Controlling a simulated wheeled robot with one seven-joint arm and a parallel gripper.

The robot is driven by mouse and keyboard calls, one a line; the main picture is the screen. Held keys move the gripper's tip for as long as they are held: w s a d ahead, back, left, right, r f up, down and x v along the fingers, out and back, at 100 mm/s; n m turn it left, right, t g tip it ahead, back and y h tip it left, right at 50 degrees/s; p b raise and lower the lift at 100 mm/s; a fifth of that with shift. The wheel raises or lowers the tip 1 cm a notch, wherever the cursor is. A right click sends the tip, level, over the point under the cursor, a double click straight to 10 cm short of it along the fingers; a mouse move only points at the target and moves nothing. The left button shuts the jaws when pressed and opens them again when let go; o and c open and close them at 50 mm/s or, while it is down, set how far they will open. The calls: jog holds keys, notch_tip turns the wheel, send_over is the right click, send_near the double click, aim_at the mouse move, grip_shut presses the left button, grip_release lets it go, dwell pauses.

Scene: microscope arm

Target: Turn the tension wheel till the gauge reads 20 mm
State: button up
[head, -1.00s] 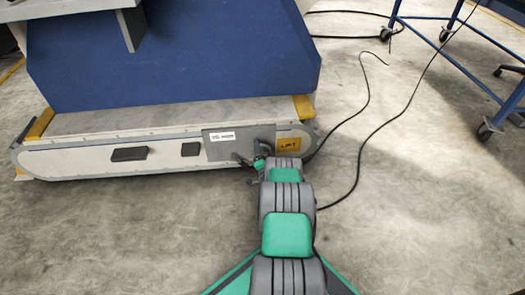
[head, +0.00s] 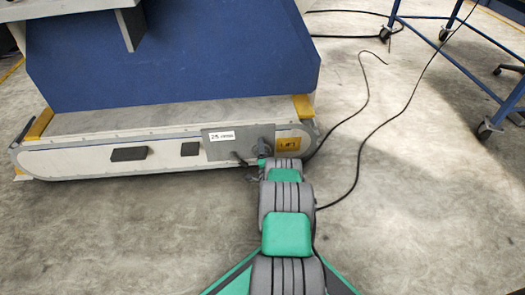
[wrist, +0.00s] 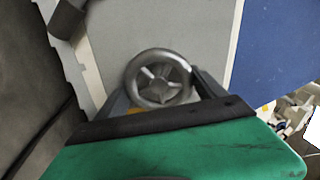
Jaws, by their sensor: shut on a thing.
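The tension wheel (wrist: 164,84) is a grey metal handwheel with spokes, seen in the middle of the wrist view. It sits on a grey panel of the long white beam and is partly visible in the head view (head: 262,145) beyond my arm. My gripper (wrist: 162,94) has a dark finger on each side of the wheel and is shut on it. The gauge (head: 222,135) is a small white display left of the wheel in the head view. Its digits are too small to read surely; they look like a value in the twenties.
The white beam (head: 80,162) runs along the foot of a large blue body (head: 180,60). A yellow label (head: 289,143) is right of the wheel. Black cables (head: 365,150) lie on the floor at right, near a blue wheeled cart (head: 455,65). The floor in front is clear.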

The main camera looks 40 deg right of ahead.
jog(key=o, duration=1.3)
jog(key=shift+o, duration=0.2)
jog(key=p+v, duration=0.4)
jog(key=v, duration=0.4)
jog(key=shift+w, duration=0.1)
